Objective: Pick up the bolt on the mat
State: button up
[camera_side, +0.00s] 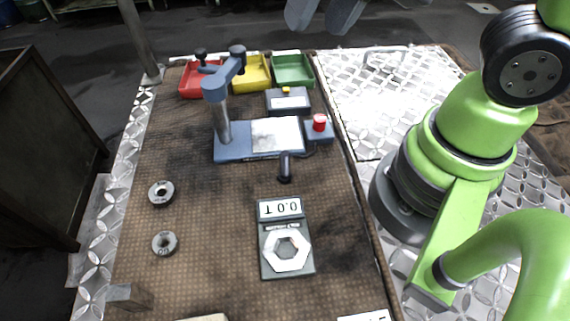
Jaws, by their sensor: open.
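A short dark cylindrical piece (285,167), which looks like the bolt, is on the brown mat (215,245), just in front of the blue press and behind the gauge. Whether it stands or lies is hard to tell. My gripper (318,24) shows only in part at the top edge, its two grey fingers apart with nothing seen between them. It is well away from the bolt and appears raised above the bench. The rest of the gripper is out of frame.
A blue press (232,146) with a red button (319,122) stands behind the bolt. A gauge (271,234) with a hexagonal plate reads 0.0. Two metal rings (161,193) lie left. Red (191,92), yellow (240,85) and green (304,83) trays line the back.

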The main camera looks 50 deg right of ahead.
aim_at(285, 153)
jog(key=a+f+g, duration=0.1)
jog(key=a+f, duration=0.1)
jog(key=f, duration=0.4)
jog(key=a+f+m+g+h, duration=0.1)
jog(key=f, duration=0.5)
jog(key=w+a+f+g, duration=0.1)
jog(key=a+f, duration=0.1)
jog(key=f, duration=0.4)
jog(key=shift+a+g+h, duration=0.3)
jog(key=f, duration=0.2)
jog(key=d+f, duration=0.1)
jog(key=shift+f, duration=0.4)
jog(key=shift+w+a+f, duration=0.1)
jog(key=shift+f, duration=0.6)
grip_shut()
